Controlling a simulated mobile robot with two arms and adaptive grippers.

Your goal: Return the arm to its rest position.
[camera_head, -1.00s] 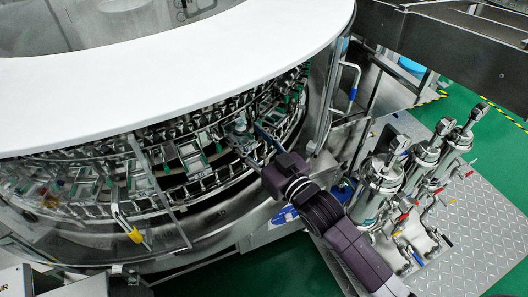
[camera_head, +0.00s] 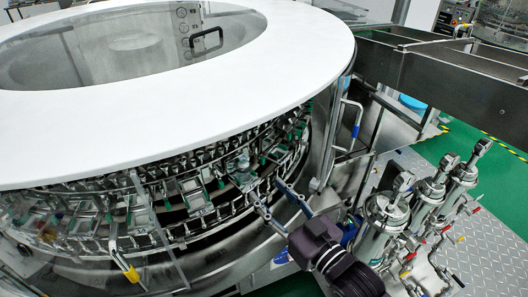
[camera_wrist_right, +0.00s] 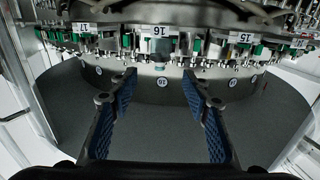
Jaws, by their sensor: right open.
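My right gripper (camera_head: 274,203) is in front of the rotary washer (camera_head: 262,85), low at its open side, with its arm coming in from the bottom right. Its two fingers are spread and nothing is between them. In the right wrist view the open gripper (camera_wrist_right: 158,92) has blue ribbed pads and faces the washer's lower ring. A row of numbered clamp holders (camera_wrist_right: 160,45) is ahead of and above the fingertips, apart from them. My left gripper is not in view.
Metal filter housings (camera_head: 385,222) with valves stand right of my arm. A steel conveyor frame (camera_head: 440,65) runs at the upper right. A vertical rail (camera_head: 335,130) with a handle is at the washer's right edge. Green floor (camera_head: 470,140) shows at the right.

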